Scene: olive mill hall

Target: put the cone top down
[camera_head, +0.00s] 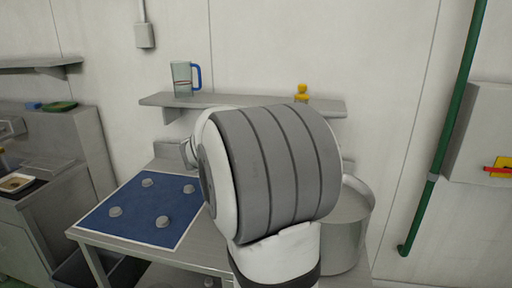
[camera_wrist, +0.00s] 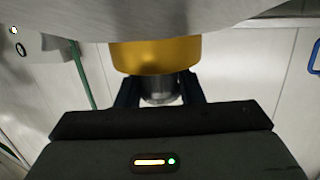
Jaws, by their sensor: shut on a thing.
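In the wrist view my gripper (camera_wrist: 160,92) is shut on a short metal stub below a yellow collar (camera_wrist: 155,56). A broad grey metal surface (camera_wrist: 180,18) lies beyond the collar and fills the top of the picture. These look like parts of the cone top, but its whole outline is cut off. In the head view my arm hides the gripper and what it holds. A blue mat (camera_head: 138,226) with a white edge lies on the metal table (camera_head: 206,246), with several small grey blocks (camera_head: 147,183) near its corners.
A large steel vessel (camera_head: 345,235) stands right of the table, partly behind my arm. A wall shelf (camera_head: 235,100) holds a jug with a blue handle (camera_head: 183,78) and a small yellow object (camera_head: 301,92). A green pipe (camera_head: 441,140) runs down the right wall. The mat's middle is clear.

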